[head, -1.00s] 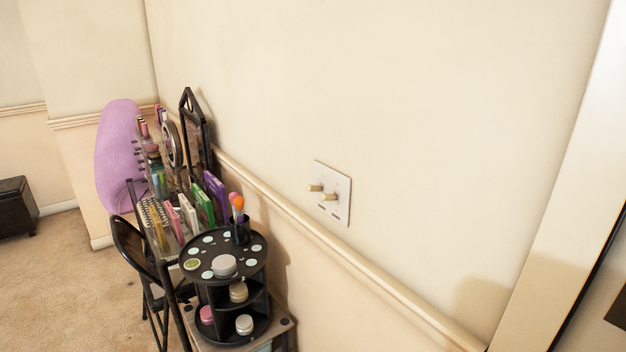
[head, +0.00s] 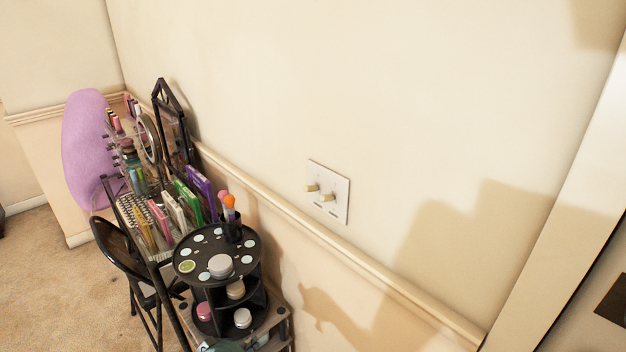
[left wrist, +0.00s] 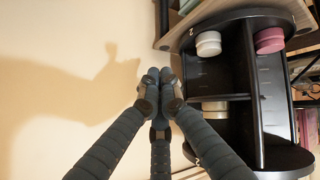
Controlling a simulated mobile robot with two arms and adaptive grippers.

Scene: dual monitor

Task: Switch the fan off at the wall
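A white wall plate (head: 341,199) with two toggle switches is on the cream wall, right of the dressing table. The left toggle (head: 312,187) and the right toggle (head: 327,197) both stick out from the plate; I cannot tell their on or off positions. No fan is in view. My left gripper (left wrist: 159,74) shows in the left wrist view with its fingertips together and nothing visible between them. It is beside the black round organizer, in front of bare wall. The plate is not in the left wrist view. I cannot clearly make out either gripper in the head view.
The black tiered organizer (head: 191,255) with small jars stands at the near end of the cluttered dressing table. A black chair (head: 112,244) and purple cushion (head: 86,150) are at left. A wall rail (head: 375,279) runs below the plate. A door frame (head: 560,230) is at right.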

